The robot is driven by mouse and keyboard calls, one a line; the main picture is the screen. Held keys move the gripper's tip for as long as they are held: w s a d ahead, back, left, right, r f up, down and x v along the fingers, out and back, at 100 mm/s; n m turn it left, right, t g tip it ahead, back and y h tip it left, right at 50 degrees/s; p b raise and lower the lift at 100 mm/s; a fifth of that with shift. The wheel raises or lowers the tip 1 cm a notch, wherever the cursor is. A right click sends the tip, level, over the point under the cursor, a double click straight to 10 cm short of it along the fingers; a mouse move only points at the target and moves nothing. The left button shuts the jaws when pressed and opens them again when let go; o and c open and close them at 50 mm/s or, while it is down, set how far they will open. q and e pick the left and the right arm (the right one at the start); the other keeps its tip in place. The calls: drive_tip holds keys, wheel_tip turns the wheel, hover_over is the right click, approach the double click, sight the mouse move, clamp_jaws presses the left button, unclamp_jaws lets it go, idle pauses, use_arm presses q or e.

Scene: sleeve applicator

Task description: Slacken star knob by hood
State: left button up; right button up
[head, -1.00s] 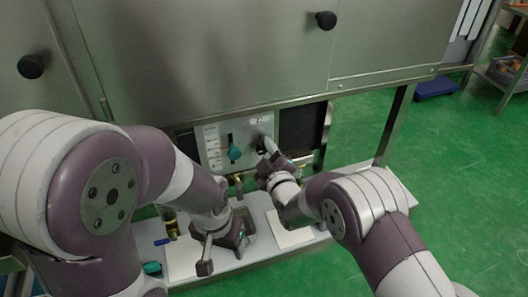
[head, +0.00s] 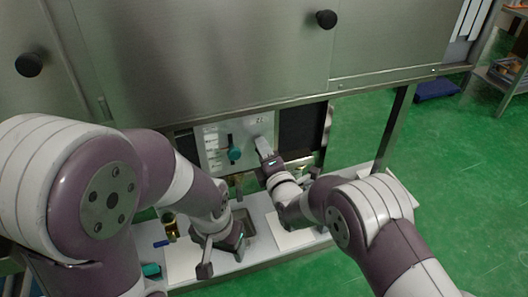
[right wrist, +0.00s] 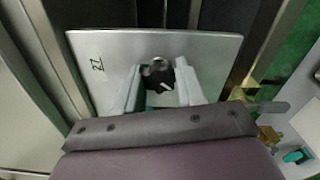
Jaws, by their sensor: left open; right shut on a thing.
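A dark knob, which I take for the star knob (right wrist: 158,75), sits on the metal panel in the right wrist view, between the two pale fingers of my right gripper (right wrist: 160,92). The fingers are shut on its sides. In the head view my right gripper (head: 264,150) is at the right part of the panel (head: 212,140) below the hood (head: 210,50) and hides the knob. My left gripper (head: 223,256) is open and empty, low over the white bench top.
Brass fittings (head: 170,227) and a teal part (head: 151,270) are on the left of the bench (head: 280,258). A steel post (head: 394,125) stands to the right.

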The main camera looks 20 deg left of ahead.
drive_tip(key=shift+f+n, duration=0.15)
drive_tip(key=shift+n, duration=3.65)
drive_tip(key=o, duration=1)
drive_tip(key=shift+o, duration=0.2)
drive_tip(key=p+v, duration=0.2)
drive_tip(key=v, duration=1)
drive_tip(key=shift+s+d, duration=0.2)
drive_tip(key=shift+s, duration=0.05)
